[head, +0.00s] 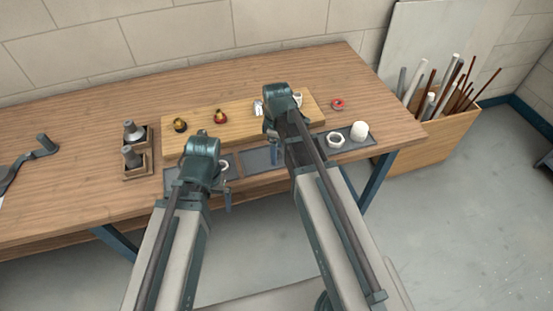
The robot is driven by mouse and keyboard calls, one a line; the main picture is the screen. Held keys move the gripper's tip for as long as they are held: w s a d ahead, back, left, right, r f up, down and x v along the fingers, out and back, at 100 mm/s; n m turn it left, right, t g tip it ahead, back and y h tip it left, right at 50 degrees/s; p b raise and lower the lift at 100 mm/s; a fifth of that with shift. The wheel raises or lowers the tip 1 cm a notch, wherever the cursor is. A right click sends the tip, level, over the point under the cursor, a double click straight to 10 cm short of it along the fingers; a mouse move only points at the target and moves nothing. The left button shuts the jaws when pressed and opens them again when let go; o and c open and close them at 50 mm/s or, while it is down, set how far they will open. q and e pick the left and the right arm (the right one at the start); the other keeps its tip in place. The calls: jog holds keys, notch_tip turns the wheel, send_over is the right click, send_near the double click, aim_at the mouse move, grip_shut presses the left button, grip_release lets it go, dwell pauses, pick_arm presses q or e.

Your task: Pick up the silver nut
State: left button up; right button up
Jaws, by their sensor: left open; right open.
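A silver hex nut (336,140) lies at the right on a dark grey tray strip (262,158) along the bench's front edge, beside a white cylinder (360,131). My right gripper (275,150) is open and points down over the tray's middle, left of the nut and apart from it. My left gripper (226,194) is open near the bench's front edge, further left. A small round piece (224,166), partly hidden by the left gripper, lies on the tray; I cannot tell what it is.
Two small wooden holders (137,172) stand at left. A pipe crate (440,145) stands right of the bench.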

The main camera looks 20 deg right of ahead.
grip_shut()
dwell(0.4)
jog(key=shift+r+p, duration=0.45)
jog(key=shift+p, duration=0.15)
notch_tip(320, 180, up, 3)
jog(key=p, duration=0.2)
jog(key=shift+f+p, duration=0.15)
jog(key=shift+p, duration=0.2)
jog(key=s+a+r+p, duration=0.1)
jog(key=s+a, duration=0.9)
jog(key=s, duration=0.2)
jog(key=shift+s+r, duration=0.2)
jog(key=shift+r, duration=0.05)
